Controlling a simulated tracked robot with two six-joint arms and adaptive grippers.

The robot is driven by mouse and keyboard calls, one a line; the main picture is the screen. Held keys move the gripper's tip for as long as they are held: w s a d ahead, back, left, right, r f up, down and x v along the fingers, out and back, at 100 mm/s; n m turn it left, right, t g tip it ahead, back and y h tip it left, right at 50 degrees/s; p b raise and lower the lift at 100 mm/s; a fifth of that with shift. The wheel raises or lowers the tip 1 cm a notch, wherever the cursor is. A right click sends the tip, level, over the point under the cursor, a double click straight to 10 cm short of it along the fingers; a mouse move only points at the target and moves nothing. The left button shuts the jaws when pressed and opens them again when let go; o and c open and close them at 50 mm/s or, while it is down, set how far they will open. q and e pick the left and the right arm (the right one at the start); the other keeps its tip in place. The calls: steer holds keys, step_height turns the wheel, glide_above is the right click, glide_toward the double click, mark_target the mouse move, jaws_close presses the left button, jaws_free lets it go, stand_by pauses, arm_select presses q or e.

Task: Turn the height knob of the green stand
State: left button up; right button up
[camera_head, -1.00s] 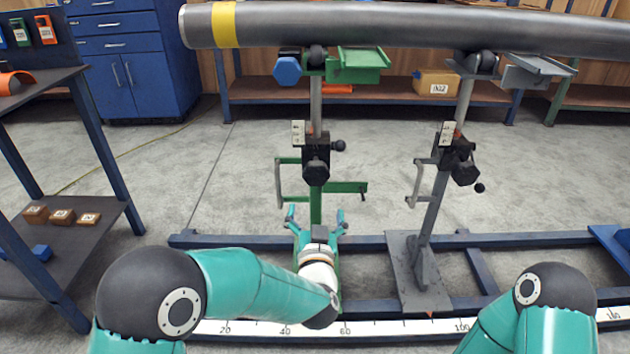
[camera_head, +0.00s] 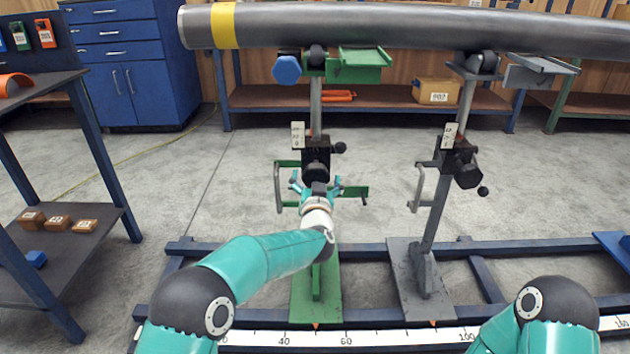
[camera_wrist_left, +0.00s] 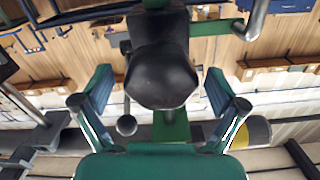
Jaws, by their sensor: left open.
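The green stand (camera_head: 318,260) stands upright left of centre and carries the pipe on its head. Its black height knob (camera_head: 316,173) faces me on the black clamp block of the post. In the left wrist view the knob (camera_wrist_left: 162,75) is large and lies between the two fingers as seen from there. My left gripper (camera_head: 317,183) is open and empty, just in front of and slightly below the knob. A gap shows on both sides of the knob; how deep it sits between the fingers I cannot tell. My right gripper is out of view.
A ball-ended lever (camera_head: 340,147) sticks out beside the clamp block, and a crank handle (camera_head: 279,188) hangs left of the post. A grey stand (camera_head: 430,225) is to the right. The large pipe (camera_head: 400,28) runs overhead. Blue floor rails (camera_head: 540,245) lie below.

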arm_select(q)
steer(key=c, duration=1.1)
steer(key=shift+c, duration=0.2)
steer(key=shift+n, duration=0.3)
